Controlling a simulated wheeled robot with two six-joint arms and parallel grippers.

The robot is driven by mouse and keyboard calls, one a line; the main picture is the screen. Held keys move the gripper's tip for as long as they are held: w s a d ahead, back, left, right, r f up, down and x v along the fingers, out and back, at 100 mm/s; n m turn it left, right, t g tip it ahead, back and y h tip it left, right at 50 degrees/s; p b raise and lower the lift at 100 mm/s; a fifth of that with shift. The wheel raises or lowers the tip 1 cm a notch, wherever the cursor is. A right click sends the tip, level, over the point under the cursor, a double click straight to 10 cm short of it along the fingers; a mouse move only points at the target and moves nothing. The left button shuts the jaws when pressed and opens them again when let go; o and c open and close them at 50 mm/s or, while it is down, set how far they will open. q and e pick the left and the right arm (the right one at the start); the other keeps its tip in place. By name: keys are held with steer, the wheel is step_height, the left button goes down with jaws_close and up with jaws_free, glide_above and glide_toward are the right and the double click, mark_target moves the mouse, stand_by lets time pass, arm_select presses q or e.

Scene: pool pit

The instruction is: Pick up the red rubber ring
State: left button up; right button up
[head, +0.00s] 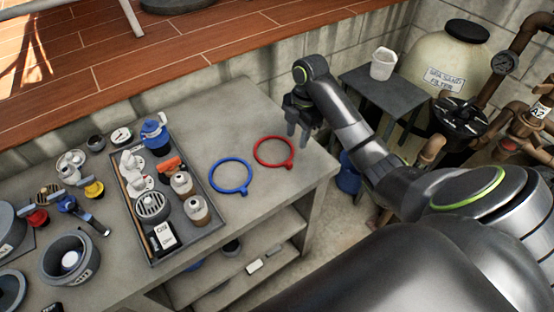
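The red rubber ring (289,163) lies flat on the grey workbench (262,205), near its right side, with its small tab toward the lower right. My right gripper (297,132) is above the bench's far right part, just up and right of the ring and apart from it. Its two fingers point down with a gap between them, and nothing shows in it. My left gripper is not in view.
A blue ring (246,188) lies left of the red one. A dark tray (207,232) with bottles and fittings stands further left, beside valves and grey pipe parts.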

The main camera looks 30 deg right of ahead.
steer(key=b, duration=0.5)
glide_above(290, 163)
steer(key=d, duration=0.1)
step_height(290, 163, down, 6)
steer(key=shift+s+f, duration=0.15)
steer(key=shift+f, duration=0.05)
steer(key=shift+w+a+f+p, duration=0.1)
steer(key=shift+a+f+p, duration=0.15)
steer(key=shift+f, duration=0.95)
steer(key=shift+w+a+f+p, duration=0.1)
steer(key=shift+a+f+p, duration=0.1)
steer(key=shift+f, duration=0.95)
steer(key=shift+c, duration=0.3)
jaws_close()
